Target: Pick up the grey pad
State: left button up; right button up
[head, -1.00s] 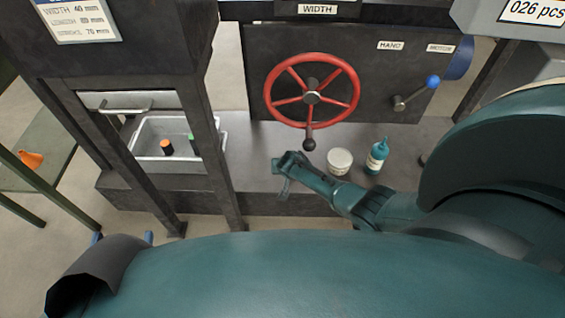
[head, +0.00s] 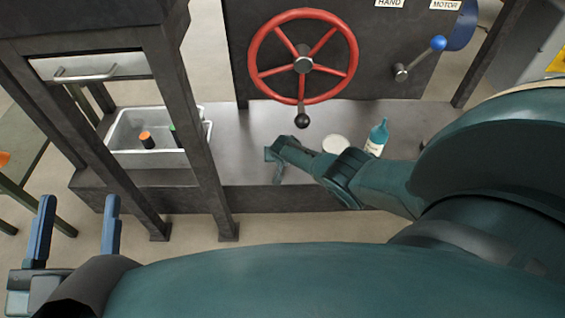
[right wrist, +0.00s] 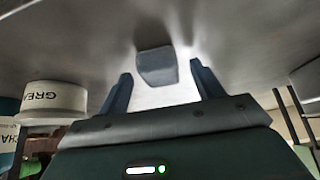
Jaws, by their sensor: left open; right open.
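The grey pad (right wrist: 156,66) is a small block with rounded edges on the bench top, seen in the right wrist view. It lies just beyond and between the two fingertips of my right gripper, with a gap on both sides. I cannot make the pad out in the head view. My right gripper (head: 275,160) is open and empty, low at the bench front below the red wheel. My left gripper (head: 77,203) is open and empty at the lower left, in front of the bench and away from the pad.
A white tub (head: 336,145) and a teal bottle (head: 378,138) stand near my right forearm. The red handwheel (head: 303,58) with its black knob hangs above. A metal tray (head: 152,160) with small orange and green items sits at left, behind dark frame posts (head: 190,130).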

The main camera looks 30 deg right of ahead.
jog(key=shift+w+f, duration=0.1)
jog(key=shift+w, duration=0.05)
jog(key=c, duration=1)
